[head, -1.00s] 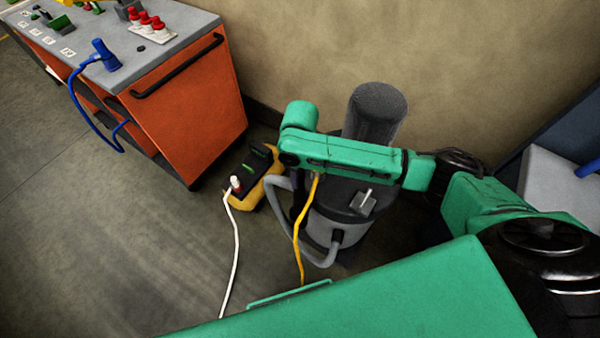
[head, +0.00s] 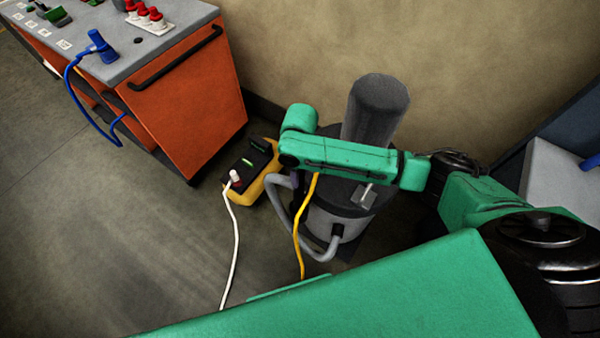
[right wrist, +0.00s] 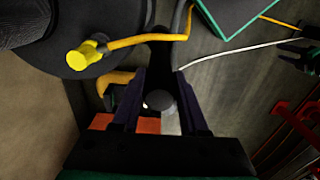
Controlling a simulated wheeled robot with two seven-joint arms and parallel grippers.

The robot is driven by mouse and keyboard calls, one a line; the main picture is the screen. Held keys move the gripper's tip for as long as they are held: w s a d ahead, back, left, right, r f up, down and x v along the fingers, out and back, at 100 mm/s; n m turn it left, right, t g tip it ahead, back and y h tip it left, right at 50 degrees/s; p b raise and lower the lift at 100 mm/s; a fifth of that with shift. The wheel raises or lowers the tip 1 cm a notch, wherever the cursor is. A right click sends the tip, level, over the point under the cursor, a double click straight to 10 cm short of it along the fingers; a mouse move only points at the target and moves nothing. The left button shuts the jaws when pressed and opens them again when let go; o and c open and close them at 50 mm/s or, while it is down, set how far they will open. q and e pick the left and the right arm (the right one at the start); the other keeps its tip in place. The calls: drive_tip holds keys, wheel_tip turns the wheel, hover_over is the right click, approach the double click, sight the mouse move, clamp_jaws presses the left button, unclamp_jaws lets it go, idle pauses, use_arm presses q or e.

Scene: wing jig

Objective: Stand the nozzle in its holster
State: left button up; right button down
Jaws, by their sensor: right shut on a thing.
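My right gripper (right wrist: 158,92) points down beside the grey and black vacuum (head: 336,222), which stands on the floor by the wall. In the right wrist view its two dark fingers are shut on a dark piece with a rounded grey end (right wrist: 159,99); this looks like the nozzle. A grey hose (head: 281,184) loops from the vacuum up to the gripper. In the head view my right arm hides the nozzle and most of the gripper. A thick dark cylinder (head: 377,106) rises from the vacuum. I cannot make out the holster for certain. My left gripper is out of view.
A yellow and black box (head: 250,172) with a white plug and cable lies left of the vacuum. An orange workbench (head: 185,110) stands left.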

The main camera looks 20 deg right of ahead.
drive_tip(key=shift+f, duration=0.1)
drive_tip(key=shift+f+b, duration=0.85)
drive_tip(key=shift+f, duration=1.05)
drive_tip(key=shift+c, duration=1.8)
unclamp_jaws()
wheel_tip(320, 180, up, 15)
drive_tip(key=shift+f, duration=0.2)
